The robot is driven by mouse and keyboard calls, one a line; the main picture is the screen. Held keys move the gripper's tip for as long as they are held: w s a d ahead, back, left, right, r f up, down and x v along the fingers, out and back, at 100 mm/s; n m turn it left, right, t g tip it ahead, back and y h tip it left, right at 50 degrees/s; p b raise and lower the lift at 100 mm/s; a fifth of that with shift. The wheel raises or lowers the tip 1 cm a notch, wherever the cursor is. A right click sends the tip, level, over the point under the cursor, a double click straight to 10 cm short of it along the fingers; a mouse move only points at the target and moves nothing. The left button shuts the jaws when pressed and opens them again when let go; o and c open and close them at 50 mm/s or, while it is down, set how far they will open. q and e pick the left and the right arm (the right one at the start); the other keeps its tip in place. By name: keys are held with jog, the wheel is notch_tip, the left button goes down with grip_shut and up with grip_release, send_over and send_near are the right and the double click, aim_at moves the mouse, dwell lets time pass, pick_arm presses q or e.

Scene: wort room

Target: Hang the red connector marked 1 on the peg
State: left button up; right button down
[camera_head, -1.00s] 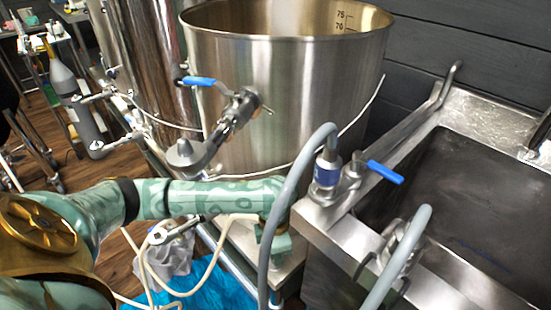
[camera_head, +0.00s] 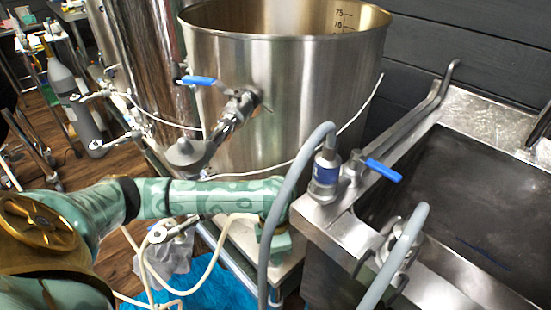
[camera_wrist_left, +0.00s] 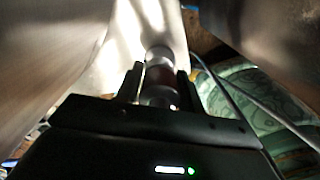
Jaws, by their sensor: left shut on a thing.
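In the left wrist view, my left gripper (camera_wrist_left: 157,84) is shut on a short cylindrical connector (camera_wrist_left: 160,76). The connector has a dark reddish band between paler metallic ends and stands between the two black fingers. No number mark can be read on it. In the head view, my left arm reaches right, in front of the large steel kettle, and bends down beside the sink corner. The gripper and connector are hidden there. I cannot make out the peg for certain in either view. My right gripper is not in view.
A blue-banded connector (camera_head: 326,172) on a grey hose stands at the rim of the steel sink (camera_head: 455,262). A blue-handled valve (camera_head: 383,170) is beside it. The kettle (camera_head: 300,85) stands behind my arm. Pale tubing (camera_head: 208,262) and blue material (camera_head: 232,288) lie below.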

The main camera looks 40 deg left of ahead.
pick_arm(q)
jog(key=shift+f+b, duration=0.55)
jog(key=shift+f, duration=0.55)
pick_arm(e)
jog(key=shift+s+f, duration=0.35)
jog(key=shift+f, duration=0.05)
pick_arm(q)
jog(key=o, duration=1.1)
jog(key=shift+o, duration=0.2)
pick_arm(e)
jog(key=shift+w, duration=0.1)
pick_arm(q)
jog(key=shift+r, duration=0.1)
notch_tip(320, 180, up, 7)
jog(key=p, duration=0.4)
jog(key=shift+p, duration=0.3)
jog(key=shift+r, duration=0.25)
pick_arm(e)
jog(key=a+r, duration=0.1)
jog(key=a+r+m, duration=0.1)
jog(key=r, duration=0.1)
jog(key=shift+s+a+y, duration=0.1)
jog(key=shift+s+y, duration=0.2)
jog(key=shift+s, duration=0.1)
